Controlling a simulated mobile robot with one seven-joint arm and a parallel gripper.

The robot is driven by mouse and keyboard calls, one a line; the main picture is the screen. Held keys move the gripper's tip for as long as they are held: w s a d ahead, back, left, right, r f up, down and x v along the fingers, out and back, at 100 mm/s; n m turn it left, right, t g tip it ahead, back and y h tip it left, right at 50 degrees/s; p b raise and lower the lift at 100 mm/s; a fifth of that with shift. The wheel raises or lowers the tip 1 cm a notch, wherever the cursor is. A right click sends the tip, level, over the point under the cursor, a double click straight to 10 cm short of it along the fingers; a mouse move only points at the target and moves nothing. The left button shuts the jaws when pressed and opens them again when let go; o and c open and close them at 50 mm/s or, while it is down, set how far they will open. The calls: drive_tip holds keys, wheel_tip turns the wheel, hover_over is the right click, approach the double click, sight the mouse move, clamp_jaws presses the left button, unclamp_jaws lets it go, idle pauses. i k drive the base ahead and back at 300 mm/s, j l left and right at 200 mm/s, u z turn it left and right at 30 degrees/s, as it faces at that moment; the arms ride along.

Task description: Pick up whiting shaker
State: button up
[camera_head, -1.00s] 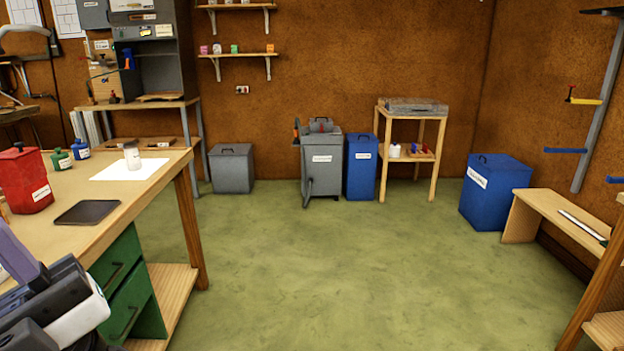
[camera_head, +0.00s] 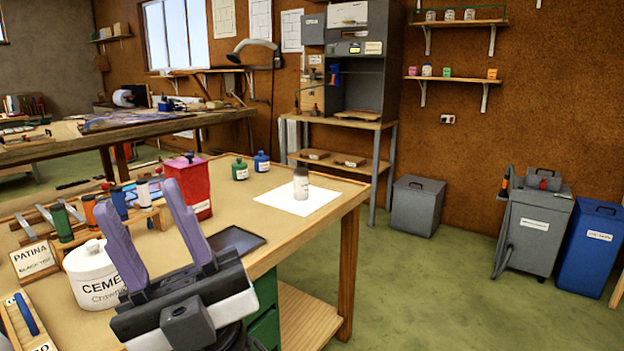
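A small pale shaker jar with a grey lid (camera_head: 301,184) stands upright on a white sheet (camera_head: 318,199) near the right end of the wooden workbench. I take it to be the whiting shaker; its label is too small to read. My gripper (camera_head: 174,222) is in the lower left, with two purple fingers spread apart and nothing between them. It is in front of the bench, nearer to me than the shaker and to its left.
A red canister (camera_head: 190,184), green bottle (camera_head: 240,169) and blue bottle (camera_head: 262,161) stand left of the sheet. A dark flat tablet (camera_head: 236,240) lies nearer. A white cement crock (camera_head: 93,274) is beside my gripper.

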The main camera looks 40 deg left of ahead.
sight(300, 181)
drive_tip(key=i+l+u, duration=0.2)
drive_tip(key=i, duration=0.4)
drive_tip(key=i+u, duration=0.25)
drive_tip(key=i, duration=0.3)
drive_tip(key=i+l+u, duration=0.2)
drive_tip(key=i+u, duration=0.2)
drive_tip(key=i+l+u, duration=0.45)
drive_tip(key=k+j, duration=0.1)
